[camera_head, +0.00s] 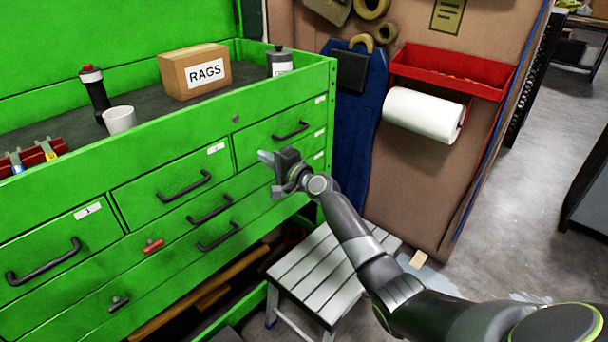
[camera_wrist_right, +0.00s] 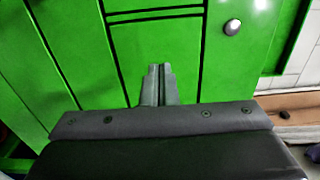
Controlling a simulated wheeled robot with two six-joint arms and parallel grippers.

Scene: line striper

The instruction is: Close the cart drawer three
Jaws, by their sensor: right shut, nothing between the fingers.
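The green cart (camera_head: 150,140) fills the left of the head view. Its top row has a left drawer (camera_head: 60,230) labelled 1, a middle drawer (camera_head: 150,185), and a right drawer (camera_head: 262,128) with a black handle (camera_head: 290,130); the right one is probably drawer three, but its number is not readable. It looks about flush with the front. My right gripper (camera_head: 266,158) is shut and empty just in front of the cart, below that handle. In the right wrist view its closed fingers (camera_wrist_right: 158,85) point at green panels with dark seams; contact cannot be told. My left gripper is not in view.
A RAGS box (camera_head: 195,72), a white cup (camera_head: 119,120) and bottles stand on the cart top. A slatted step stool (camera_head: 325,270) stands below my right arm. A board with a red tray (camera_head: 450,72) and paper roll (camera_head: 424,114) stands to the right. Floor at far right is open.

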